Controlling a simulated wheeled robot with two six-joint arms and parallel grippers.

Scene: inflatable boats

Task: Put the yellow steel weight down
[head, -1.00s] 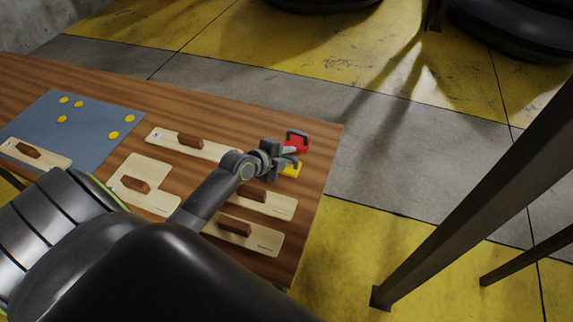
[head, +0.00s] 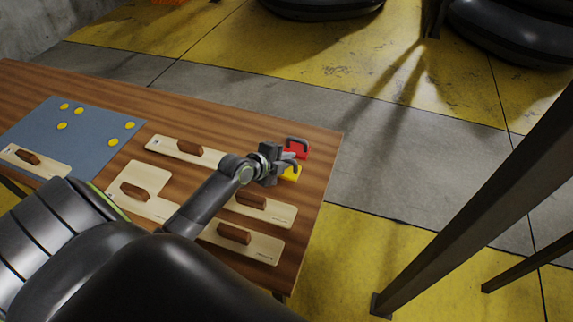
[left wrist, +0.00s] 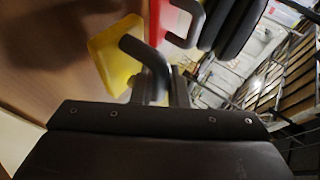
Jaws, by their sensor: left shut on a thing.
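The yellow steel weight (head: 291,174) is at the right end of the wooden table, partly hidden by my left gripper (head: 288,164). In the left wrist view the yellow weight (left wrist: 110,55) shows its dark handle running between the fingers of my left gripper (left wrist: 160,88). The gripper is shut on that handle. The weight is close to the tabletop; I cannot tell whether its base touches the wood. My right gripper is not in view.
A red weight (head: 297,150) with a grey handle stands just behind the yellow one. Pale boards with brown handles (head: 188,150) and a blue-grey mat (head: 75,135) with yellow discs lie on the table (head: 315,165). The table's right edge is close by.

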